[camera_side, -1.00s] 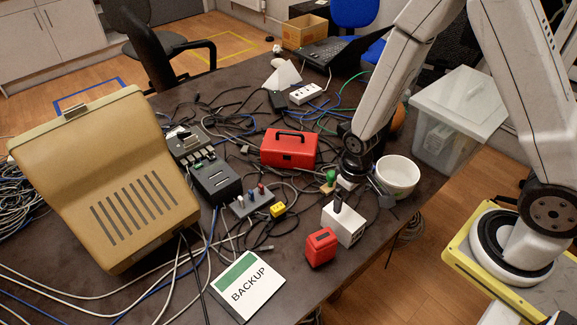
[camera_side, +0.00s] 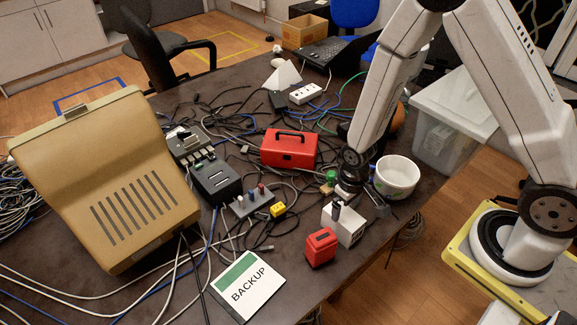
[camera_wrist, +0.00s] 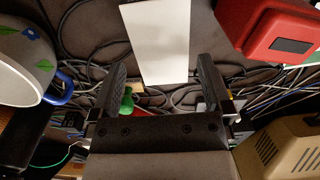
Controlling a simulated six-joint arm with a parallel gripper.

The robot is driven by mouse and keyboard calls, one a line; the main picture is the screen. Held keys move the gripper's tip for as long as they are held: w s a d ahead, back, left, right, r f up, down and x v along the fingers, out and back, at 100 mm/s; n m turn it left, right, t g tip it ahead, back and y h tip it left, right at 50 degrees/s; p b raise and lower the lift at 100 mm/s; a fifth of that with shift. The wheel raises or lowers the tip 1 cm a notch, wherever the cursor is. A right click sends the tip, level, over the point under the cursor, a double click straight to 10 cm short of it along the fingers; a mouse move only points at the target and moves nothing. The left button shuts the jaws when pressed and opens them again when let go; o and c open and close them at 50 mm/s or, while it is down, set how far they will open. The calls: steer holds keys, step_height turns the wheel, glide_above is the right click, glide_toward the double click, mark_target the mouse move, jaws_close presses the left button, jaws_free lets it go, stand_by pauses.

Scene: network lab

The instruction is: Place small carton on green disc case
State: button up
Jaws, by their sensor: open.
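The small white carton (camera_side: 343,228) stands on the dark table, just behind the red box, near the table's front edge. My gripper (camera_side: 358,205) is open and low over the carton, one dark finger overlapping it in the side view. In the wrist view the carton's white face (camera_wrist: 160,40) lies in the gap between the two fingertips (camera_wrist: 160,75), with space on both sides. No grip on it shows. The green disc case (camera_side: 248,285), white with a green band and marked BACKUP, lies flat at the table's front edge, left of the carton. Its top is clear.
A red box (camera_side: 321,248) stands between carton and case. A white bowl (camera_side: 397,177) is close on the right; its blue handle shows in the wrist view (camera_wrist: 58,85). Behind are a red cash box (camera_side: 288,150), a connector strip (camera_side: 250,203), a green-handled stamp (camera_side: 330,178) and loose cables.

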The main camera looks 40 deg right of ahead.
mark_target(344, 214)
steer(key=shift+a+f, duration=0.1)
steer(key=shift+f, duration=2.2)
steer(key=c, duration=1.3)
steer(key=shift+c, duration=0.2)
steer(key=shift+r, duration=0.2)
steer(key=shift+r, duration=4.8)
